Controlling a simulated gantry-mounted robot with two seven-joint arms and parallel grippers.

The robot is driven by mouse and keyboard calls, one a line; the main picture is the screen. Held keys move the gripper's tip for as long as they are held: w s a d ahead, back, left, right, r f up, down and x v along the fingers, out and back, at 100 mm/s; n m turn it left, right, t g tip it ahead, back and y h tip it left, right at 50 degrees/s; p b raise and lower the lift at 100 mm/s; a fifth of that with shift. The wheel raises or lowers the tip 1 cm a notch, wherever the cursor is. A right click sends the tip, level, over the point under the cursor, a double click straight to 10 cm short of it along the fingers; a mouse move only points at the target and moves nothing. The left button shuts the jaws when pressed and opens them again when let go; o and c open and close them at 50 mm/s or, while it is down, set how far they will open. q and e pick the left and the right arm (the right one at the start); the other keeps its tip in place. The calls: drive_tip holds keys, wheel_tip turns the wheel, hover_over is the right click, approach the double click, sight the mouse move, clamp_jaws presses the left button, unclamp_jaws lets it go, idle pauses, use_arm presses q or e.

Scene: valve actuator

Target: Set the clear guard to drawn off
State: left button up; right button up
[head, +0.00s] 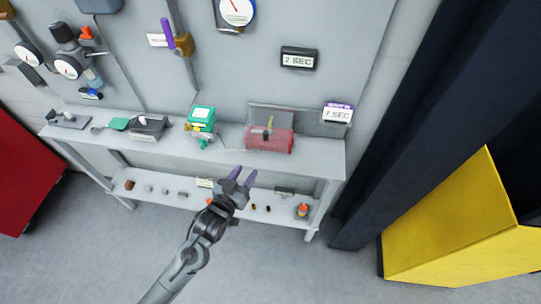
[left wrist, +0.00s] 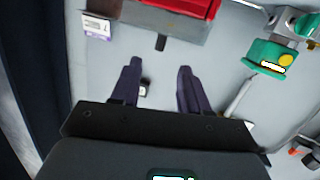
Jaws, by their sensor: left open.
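A red box-like unit (head: 268,140) sits on the wall bench, right of the middle. A see-through grey panel (head: 271,116) shows around its back and top, probably the clear guard; I cannot tell exactly how it sits on the red unit. In the left wrist view the red unit (left wrist: 192,8) is at the top, with a greyish see-through edge (left wrist: 160,20) beside it and a short dark post below. My left gripper (head: 243,176) is open and empty, in front of the bench and below the red unit. Its purple fingers (left wrist: 158,68) point toward the unit, apart from it.
The lower shelf (head: 170,200) holds small parts. A yellow cabinet (head: 450,235) stands at the right. Gauges hang on the wall.

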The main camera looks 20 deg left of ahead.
sight(264, 137)
use_arm(q)
drive_tip(key=shift+m+t, duration=0.5)
drive_tip(key=shift+t, duration=0.4)
drive_tip(key=w+b, duration=0.2)
drive_tip(key=w, duration=0.3)
drive_tip(key=w+b, duration=0.2)
drive_tip(key=w, duration=0.4)
drive_tip(key=w+d+b, duration=0.1)
drive_tip(key=w+b, duration=0.2)
drive_tip(key=w, duration=0.3)
drive_tip(key=shift+w+f, duration=0.2)
drive_tip(key=shift+f, duration=0.05)
use_arm(e)
wheel_tip(264, 137, down, 9)
drive_tip(key=shift+s, duration=0.3)
use_arm(q)
clamp_jaws()
use_arm(e)
drive_tip(key=shift+d+f, duration=0.1)
drive_tip(key=shift+d, duration=0.05)
